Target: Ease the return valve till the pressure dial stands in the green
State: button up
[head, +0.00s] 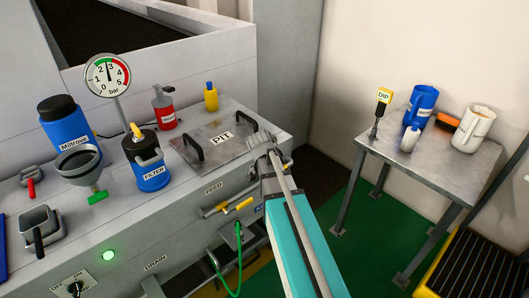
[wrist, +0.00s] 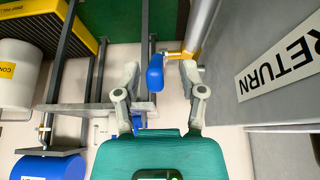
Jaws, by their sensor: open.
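The return valve's blue lever (wrist: 155,72) sits on a brass body (wrist: 181,53) on a grey pipe in the wrist view, beside an upside-down RETURN label (wrist: 280,65). My gripper (wrist: 160,68) is open, its fingers on either side of the lever in the picture; I cannot tell whether they touch it. In the head view my gripper (head: 264,142) is at the bench's right edge, and the return valve cannot be made out there. The pressure dial (head: 108,75) stands at the back left. Its needle points nearly straight up, between 2 and 3; its exact place against the green is too small to tell.
The FEED valve's yellow handle (head: 238,206) and a green hose (head: 239,262) are on the bench front, left of my arm. The PIT cover (head: 215,146) and FILTER canister (head: 150,165) are on top. A side table (head: 425,150) stands to the right.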

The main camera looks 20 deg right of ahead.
jog(key=s+a+f+n+g+y, duration=0.1)
jog(key=s+a+n+y, duration=0.2)
jog(key=s+a+n, duration=0.5)
jog(key=s+a+f+n+g+y, duration=0.15)
jog(key=s+a+n, duration=0.25)
jog(key=a+n, duration=0.45)
notch_tip(320, 180, up, 18)
jog(key=a+m+p, duration=0.1)
jog(key=m+p, duration=0.1)
jog(key=p, duration=1.5)
jog(key=shift+a+t, duration=0.15)
jog(key=shift+t, duration=0.3)
jog(key=shift+y, duration=0.25)
dwell(3.2)
